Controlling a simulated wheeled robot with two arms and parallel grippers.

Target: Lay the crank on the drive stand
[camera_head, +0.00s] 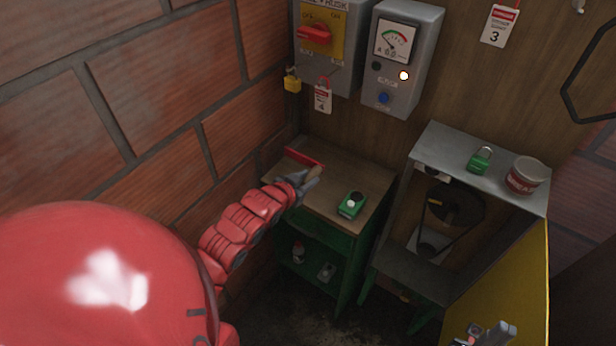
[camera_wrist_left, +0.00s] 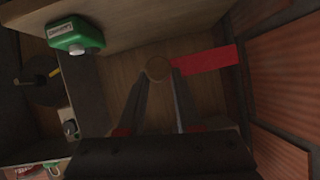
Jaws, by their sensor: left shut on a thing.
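The crank has a red bar (camera_head: 304,157) and a pale wooden handle (camera_head: 314,172). My left gripper (camera_head: 308,180) is shut on the handle. In the left wrist view the handle's round end (camera_wrist_left: 158,68) is between the fingertips, and the red bar (camera_wrist_left: 206,60) extends right. The crank is over the back left of the wooden top (camera_head: 326,205) of a green stand, which I take as the drive stand. I cannot tell whether it touches the top. My right gripper (camera_head: 488,334) is at the bottom right, apart from the stand; its jaws are unclear.
A green box (camera_head: 351,205) with a pale knob sits on the wooden top. To the right is a grey housing (camera_head: 450,145) with a pulley and open yellow door (camera_head: 510,290); a green padlock (camera_head: 480,161) and a can (camera_head: 526,176) stand on it. A brick wall is close at left.

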